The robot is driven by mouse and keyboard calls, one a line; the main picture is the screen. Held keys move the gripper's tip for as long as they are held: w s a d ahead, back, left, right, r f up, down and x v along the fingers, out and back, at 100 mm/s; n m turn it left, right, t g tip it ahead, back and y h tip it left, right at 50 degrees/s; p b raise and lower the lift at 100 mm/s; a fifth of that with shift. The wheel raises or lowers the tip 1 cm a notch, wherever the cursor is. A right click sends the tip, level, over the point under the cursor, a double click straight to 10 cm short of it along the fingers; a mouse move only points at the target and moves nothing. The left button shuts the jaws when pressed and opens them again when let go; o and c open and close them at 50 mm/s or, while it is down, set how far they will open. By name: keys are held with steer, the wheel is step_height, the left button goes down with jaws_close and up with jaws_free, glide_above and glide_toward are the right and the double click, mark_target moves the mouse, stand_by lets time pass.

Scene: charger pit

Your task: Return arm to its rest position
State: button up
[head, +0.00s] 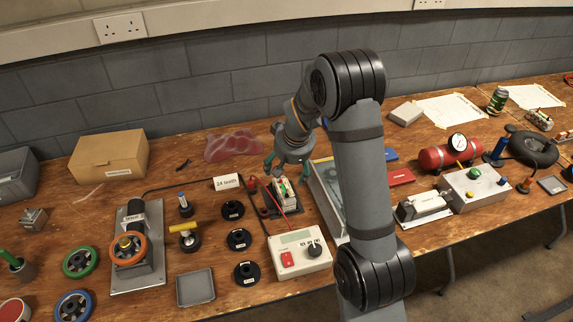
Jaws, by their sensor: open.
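My gripper (287,172) is at the end of my bent grey arm, low over the middle of the wooden bench, fingers pointing down. It is open. A small charger dock (281,196) with a green and white piece in it sits just below the fingers. I cannot tell whether the fingers touch it. My forearm and elbow cover part of the bench and wall to the right of it.
A control box (299,253) with a dial stands in front of the dock. A glass-topped tray (325,190) lies close to its right. The 24 teeth sign (227,182) and black discs (239,239) are at left. A cardboard box (108,155) stands farther left, a red tank (447,155) at right.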

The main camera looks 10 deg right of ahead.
mark_target(287, 187)
steer(key=shift+f, duration=0.1)
step_height(287, 187, down, 8)
steer(key=b, duration=0.5)
steer(key=shift+b, duration=0.35)
steer(key=shift+r, duration=0.25)
